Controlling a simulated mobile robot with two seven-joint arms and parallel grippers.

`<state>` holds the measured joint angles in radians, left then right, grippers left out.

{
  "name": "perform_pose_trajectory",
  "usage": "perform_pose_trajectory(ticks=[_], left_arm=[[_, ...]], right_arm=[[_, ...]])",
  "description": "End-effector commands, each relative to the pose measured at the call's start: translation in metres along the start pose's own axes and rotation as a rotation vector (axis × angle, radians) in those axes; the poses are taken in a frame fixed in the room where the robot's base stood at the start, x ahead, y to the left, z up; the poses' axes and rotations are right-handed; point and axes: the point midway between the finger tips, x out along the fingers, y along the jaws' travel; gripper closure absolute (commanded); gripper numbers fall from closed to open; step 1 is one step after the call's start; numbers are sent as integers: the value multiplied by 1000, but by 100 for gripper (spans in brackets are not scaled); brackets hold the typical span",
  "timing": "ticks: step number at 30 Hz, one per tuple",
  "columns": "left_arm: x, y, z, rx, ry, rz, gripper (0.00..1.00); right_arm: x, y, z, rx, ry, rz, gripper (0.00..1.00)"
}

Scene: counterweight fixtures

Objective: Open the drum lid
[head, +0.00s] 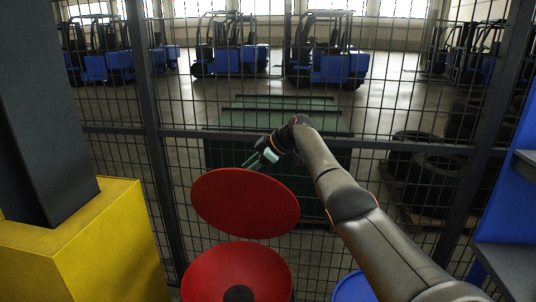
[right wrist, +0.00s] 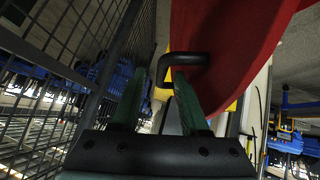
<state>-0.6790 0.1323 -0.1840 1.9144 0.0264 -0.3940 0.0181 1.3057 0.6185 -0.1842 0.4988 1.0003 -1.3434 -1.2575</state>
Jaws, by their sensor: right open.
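The red drum (head: 215,274) stands at the bottom middle of the head view, with a dark round patch inside it. Its red lid (head: 245,205) is raised above it and tilted, apart from the rim at the front. My right gripper (head: 262,158) is at the lid's upper far edge, partly hidden by the lid. In the right wrist view the lid (right wrist: 222,45) fills the upper right. A bent black handle (right wrist: 183,58) sticks out from it, close to the tips of my open green fingers. I cannot tell whether they touch it. My left gripper is not in view.
A wire mesh fence (head: 400,140) stands close behind the drum. A yellow block (head: 95,250) with a dark post is at left. A blue drum (head: 354,288) is at bottom, and a blue shelf unit (head: 508,225) at right. Forklifts and tyres are beyond the fence.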

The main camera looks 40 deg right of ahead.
Motion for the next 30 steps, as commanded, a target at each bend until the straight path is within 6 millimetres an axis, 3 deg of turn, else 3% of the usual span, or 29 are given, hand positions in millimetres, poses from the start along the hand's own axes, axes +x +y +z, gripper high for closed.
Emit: perform_pose_trajectory(ticks=[15, 21, 30], left_arm=[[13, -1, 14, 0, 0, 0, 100], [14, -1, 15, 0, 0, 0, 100], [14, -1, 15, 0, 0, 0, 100]], right_arm=[[-92, 0, 2, 0, -3, 3, 55], [-104, 0, 1, 2, -3, 0, 55], [-105, 0, 1, 2, -3, 0, 55]])
